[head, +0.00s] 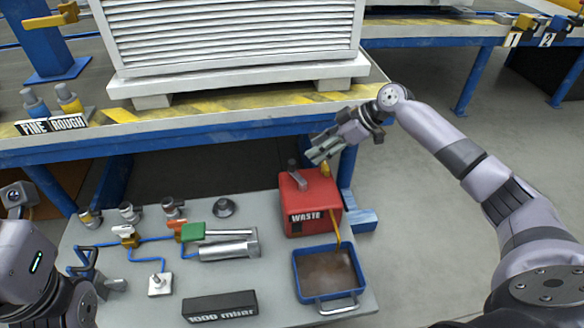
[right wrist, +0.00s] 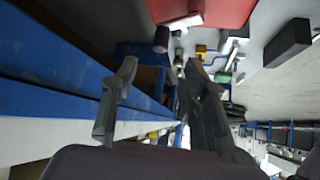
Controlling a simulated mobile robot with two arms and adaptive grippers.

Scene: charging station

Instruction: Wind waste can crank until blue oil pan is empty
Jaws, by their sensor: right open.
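The red waste can (head: 297,203), lettered WASTE, stands on the grey table; its red side also shows at the top of the right wrist view (right wrist: 222,10). A yellow crank handle (head: 325,169) stands at its upper right side. The blue oil pan (head: 299,284) sits in front of the can with brown oil inside, and a yellow hose runs from the can to it. My right gripper (head: 317,153) is open and empty, just above the crank handle; contact cannot be told. My left gripper (head: 112,285) is low at the left, partly hidden, its fingers unclear.
A blue-edged bench (head: 200,142) with a large white louvred unit (head: 230,40) overhangs the table's back. Valves, blue hoses, a metal cylinder (head: 228,250) and a black 1000 mbar display (head: 220,307) occupy the table's left and middle. Open floor lies at the right.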

